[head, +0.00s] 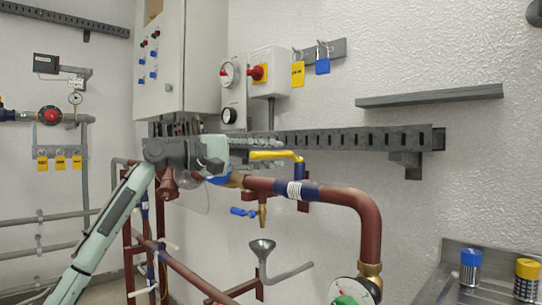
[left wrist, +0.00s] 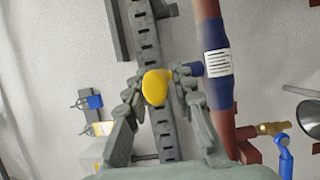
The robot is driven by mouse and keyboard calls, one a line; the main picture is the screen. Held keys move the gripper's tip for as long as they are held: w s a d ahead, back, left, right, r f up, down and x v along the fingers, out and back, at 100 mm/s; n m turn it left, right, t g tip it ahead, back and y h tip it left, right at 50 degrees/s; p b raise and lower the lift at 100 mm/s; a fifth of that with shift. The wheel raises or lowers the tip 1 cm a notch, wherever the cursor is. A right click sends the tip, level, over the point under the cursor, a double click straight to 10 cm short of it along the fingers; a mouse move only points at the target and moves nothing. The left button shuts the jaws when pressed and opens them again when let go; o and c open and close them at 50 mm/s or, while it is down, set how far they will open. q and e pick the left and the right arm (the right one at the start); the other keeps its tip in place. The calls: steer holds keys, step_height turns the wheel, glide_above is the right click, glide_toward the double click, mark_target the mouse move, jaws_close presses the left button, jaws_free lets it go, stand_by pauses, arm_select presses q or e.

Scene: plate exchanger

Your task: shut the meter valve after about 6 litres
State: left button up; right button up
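A yellow lever handle (head: 275,155) sits on a blue stem (head: 299,170) above the brown pipe. My left gripper (head: 268,144) is at this lever. In the left wrist view the yellow handle (left wrist: 156,87) lies between the two spread fingers (left wrist: 160,92), with narrow gaps at its sides; contact is hard to judge. A round dial (head: 355,292) with a green part shows at the bottom edge, cut off; its reading is not legible. A small brass tap with a blue lever (head: 243,211) hangs under the pipe. My right gripper is not in view.
A grey slotted rail (head: 350,139) runs along the wall close behind the lever. A funnel (head: 262,247) stands below the tap. Blue-capped (head: 470,268) and yellow-capped (head: 527,280) containers stand at the lower right. A grey shelf (head: 430,95) is on the wall.

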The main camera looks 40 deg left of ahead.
arm_select(q)
steer(key=shift+o, duration=0.6)
steer(key=shift+s, duration=0.15)
steer(key=v, duration=1.1)
steer(key=shift+s+a, duration=0.2)
steer(key=shift+s, duration=0.1)
